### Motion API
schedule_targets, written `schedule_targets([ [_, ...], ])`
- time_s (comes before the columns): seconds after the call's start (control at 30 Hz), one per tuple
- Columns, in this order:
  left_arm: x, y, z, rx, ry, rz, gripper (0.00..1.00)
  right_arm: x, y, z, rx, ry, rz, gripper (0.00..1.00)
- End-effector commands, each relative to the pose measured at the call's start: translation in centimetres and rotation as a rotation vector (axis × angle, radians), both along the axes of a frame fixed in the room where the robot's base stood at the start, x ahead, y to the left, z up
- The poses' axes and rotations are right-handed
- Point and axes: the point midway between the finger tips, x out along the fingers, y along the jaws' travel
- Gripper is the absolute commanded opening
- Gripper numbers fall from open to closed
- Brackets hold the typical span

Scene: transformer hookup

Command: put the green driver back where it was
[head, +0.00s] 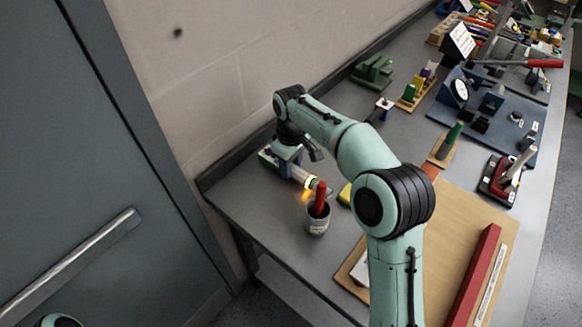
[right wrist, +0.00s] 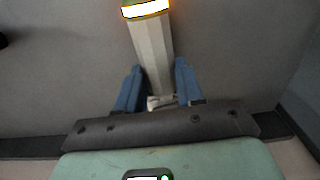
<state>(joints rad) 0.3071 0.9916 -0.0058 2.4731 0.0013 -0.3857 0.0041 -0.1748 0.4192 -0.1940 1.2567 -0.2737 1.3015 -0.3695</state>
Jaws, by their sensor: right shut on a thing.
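My right gripper (head: 288,157) is at the far left end of the bench. In the right wrist view its blue fingers (right wrist: 159,80) are shut on a pale faceted lamp (right wrist: 152,48) with a glowing band. The lamp also shows in the head view (head: 303,177), pointing toward a grey cup. A green handle (head: 453,132) stands upright at a small wooden block (head: 439,157), right of my arm; it may be the green driver, but I cannot tell surely. My left gripper is not in view.
The grey cup (head: 317,221) holds a red-handled thing (head: 320,198) close by the lamp. A yellow thing (head: 345,194) lies beside it. A green block (head: 372,71) and a wooden rack (head: 415,97) stand farther back. The wall borders the bench at left.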

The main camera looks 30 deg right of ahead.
Motion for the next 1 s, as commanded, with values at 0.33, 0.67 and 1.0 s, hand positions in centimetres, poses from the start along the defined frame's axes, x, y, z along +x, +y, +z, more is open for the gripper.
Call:
schedule_targets([
  [0.33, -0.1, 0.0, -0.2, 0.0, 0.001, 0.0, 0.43, 0.1, 0.0, -0.7, 0.001, -0.004, -0.001, 0.0],
  [0.67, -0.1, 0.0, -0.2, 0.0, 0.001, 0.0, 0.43, 0.0, 0.0, -1.1, -0.001, -0.001, 0.0, 0.62],
  [1.0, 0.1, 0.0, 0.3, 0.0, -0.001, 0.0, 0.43, 0.1, 0.0, 1.1, 0.0, -0.004, 0.0, 0.62],
])
